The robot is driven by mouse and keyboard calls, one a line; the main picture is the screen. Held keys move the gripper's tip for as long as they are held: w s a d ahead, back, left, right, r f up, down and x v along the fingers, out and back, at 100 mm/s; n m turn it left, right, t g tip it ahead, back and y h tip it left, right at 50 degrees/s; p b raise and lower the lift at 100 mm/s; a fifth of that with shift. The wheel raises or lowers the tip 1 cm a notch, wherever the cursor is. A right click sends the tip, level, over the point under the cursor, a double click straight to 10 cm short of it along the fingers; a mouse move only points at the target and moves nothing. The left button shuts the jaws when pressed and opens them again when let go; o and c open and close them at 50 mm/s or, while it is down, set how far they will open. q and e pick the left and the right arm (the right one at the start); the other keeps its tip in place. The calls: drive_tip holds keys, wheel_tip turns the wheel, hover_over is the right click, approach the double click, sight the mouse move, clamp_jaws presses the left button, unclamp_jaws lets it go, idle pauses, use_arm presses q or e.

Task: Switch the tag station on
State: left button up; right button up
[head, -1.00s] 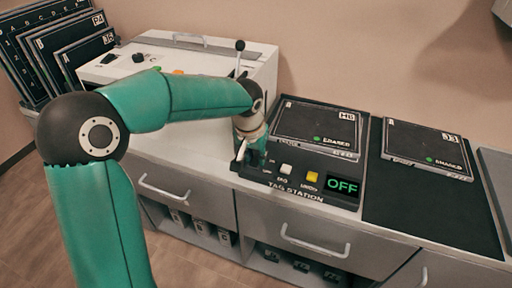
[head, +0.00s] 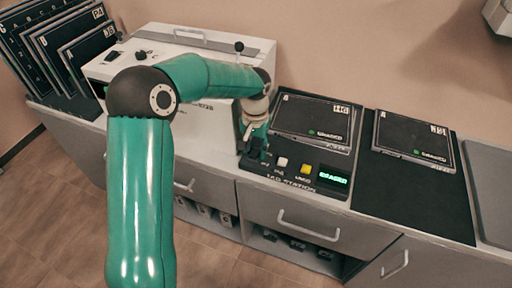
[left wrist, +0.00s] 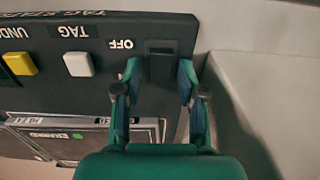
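The tag station (head: 325,198) is a black panel on the counter with a white button (head: 282,162), a yellow button (head: 305,169) and a display (head: 333,179) lit green with a word that looks like "ERASED". My left gripper (head: 254,152) is at the panel's left end. In the left wrist view, its fingers (left wrist: 160,72) are apart, on either side of a black switch (left wrist: 161,62) beside the "OFF" label. Whether they touch it is unclear. The white TAG button (left wrist: 79,64) and yellow button (left wrist: 20,62) show there too. My right gripper is not in view.
A dark plate (head: 314,118) lies on the station, and another (head: 413,137) on the black mat (head: 410,195) to the right. More plates stand in a rack (head: 15,60) at far left.

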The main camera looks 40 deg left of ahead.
sight(255, 152)
use_arm(q)
drive_tip(key=shift+o, duration=0.2)
wheel_tip(255, 152, up, 12)
idle(0.6)
drive_tip(key=shift+f, duration=0.1)
idle(0.3)
